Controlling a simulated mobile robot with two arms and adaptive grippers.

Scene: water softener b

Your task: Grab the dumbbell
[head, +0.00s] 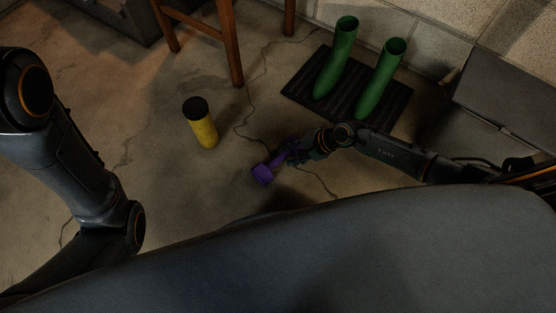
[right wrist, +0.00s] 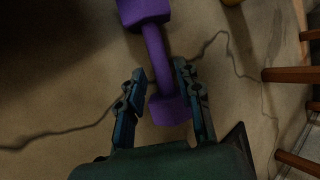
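A purple dumbbell (head: 262,175) lies on the concrete floor, low in the middle of the head view. My right gripper (head: 287,155) reaches it from the right and covers part of it. In the right wrist view the dumbbell's handle (right wrist: 155,52) runs between the two fingers of the right gripper (right wrist: 160,70), which are apart, one on each side. One dumbbell head lies beyond the fingertips, the other between the fingers. I cannot tell whether either finger touches it. My left arm shows at the left, but its gripper is out of view.
A yellow cylinder with a black top (head: 203,128) stands left of the dumbbell. Green boots (head: 340,62) stand on a dark mat (head: 300,88) by the wall. Wooden legs (head: 230,45) stand at the back. Floor left of the cylinder is clear.

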